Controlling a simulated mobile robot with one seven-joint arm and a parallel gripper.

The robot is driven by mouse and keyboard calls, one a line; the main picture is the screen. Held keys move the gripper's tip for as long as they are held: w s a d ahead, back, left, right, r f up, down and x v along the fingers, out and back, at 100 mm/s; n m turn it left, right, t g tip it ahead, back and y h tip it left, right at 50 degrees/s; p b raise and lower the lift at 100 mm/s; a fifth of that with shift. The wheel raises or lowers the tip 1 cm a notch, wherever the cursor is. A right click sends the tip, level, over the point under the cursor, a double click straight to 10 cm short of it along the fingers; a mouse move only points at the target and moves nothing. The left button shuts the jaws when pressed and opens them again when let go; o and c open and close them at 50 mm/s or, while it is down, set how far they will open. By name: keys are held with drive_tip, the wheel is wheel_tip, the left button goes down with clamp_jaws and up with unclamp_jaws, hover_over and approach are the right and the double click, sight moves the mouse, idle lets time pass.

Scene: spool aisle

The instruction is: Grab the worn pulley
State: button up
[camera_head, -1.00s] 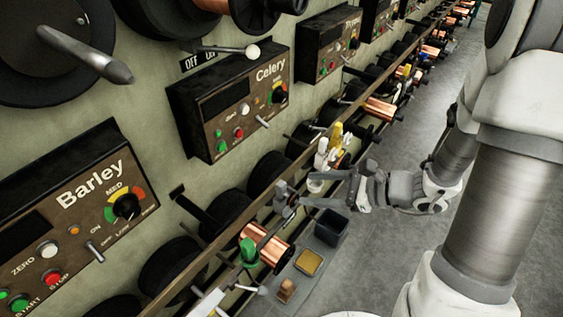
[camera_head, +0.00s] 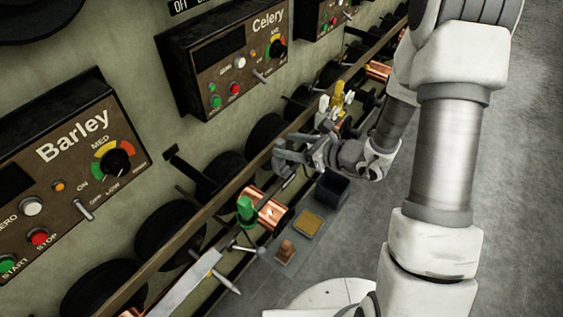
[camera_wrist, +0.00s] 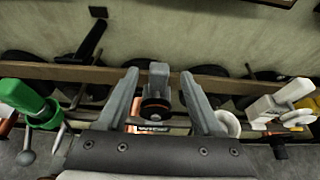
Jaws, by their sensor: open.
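In the wrist view, a small dark pulley wheel (camera_wrist: 154,107) with an orange-brown ring sits in a grey upright bracket (camera_wrist: 159,74). It looks like the worn pulley, though its wear is too small to judge. My gripper (camera_wrist: 160,78) is open, with one finger on each side of the bracket and visible gaps between. The fingers do not appear to touch it. In the head view my gripper (camera_head: 280,158) is over the rail beside the copper spool, and the pulley is hidden or too small to make out there.
A green-topped part (camera_head: 246,208) and copper spool (camera_head: 268,214) are close by on the line. A white ring (camera_wrist: 228,122) is right of my fingers. A dark bin (camera_head: 332,188) and a yellow-topped tray (camera_head: 307,225) stand on the floor side. A wooden rail (camera_wrist: 75,72) runs behind.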

drive_tip(key=b+x, duration=0.1)
drive_tip(key=x, duration=0.4)
drive_tip(key=shift+w+a+f+b, duration=0.1)
drive_tip(key=shift+w+a+b, duration=0.1)
drive_tip(key=shift+a+b, duration=0.15)
clamp_jaws()
idle(1.2)
